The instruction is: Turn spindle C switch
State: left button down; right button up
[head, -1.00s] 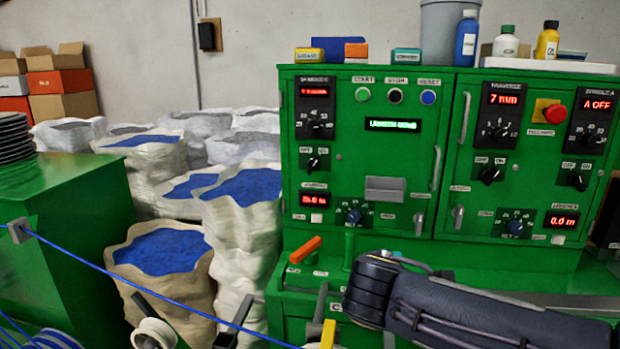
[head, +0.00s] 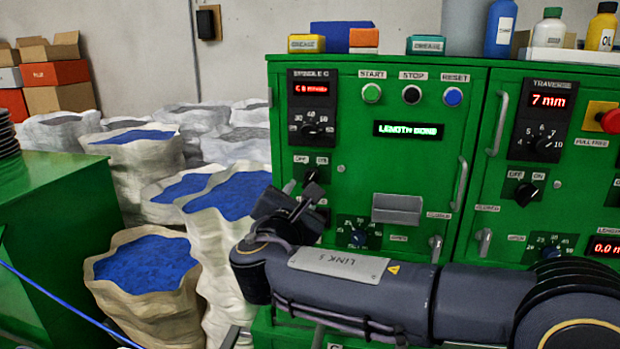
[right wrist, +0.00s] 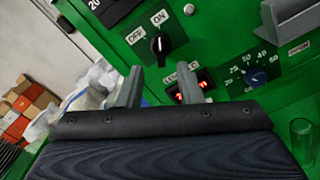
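The spindle C panel (head: 310,90) is at the upper left of the green cabinet, with a red display and a dial. Below it is its black OFF/ON switch (head: 311,175). The switch also shows in the right wrist view (right wrist: 158,46), its knob roughly between the OFF and ON labels; its exact setting is hard to tell. My right gripper (head: 293,203) is just below the switch in the head view. In the right wrist view its two fingers (right wrist: 160,74) are apart and empty, with the switch beyond their tips, apparently not touched. My left gripper is not in view.
The length display (right wrist: 190,86) lies behind the right finger. A grey box-like handle (head: 397,209) and a lower dial (head: 358,232) are to the right. Sacks of blue granules (head: 150,265) stand left of the cabinet. A blue cable (head: 60,300) crosses the lower left.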

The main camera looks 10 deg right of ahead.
aim_at(309, 180)
jog(key=shift+p+x, duration=0.65)
jog(key=shift+x, duration=2.55)
grip_shut()
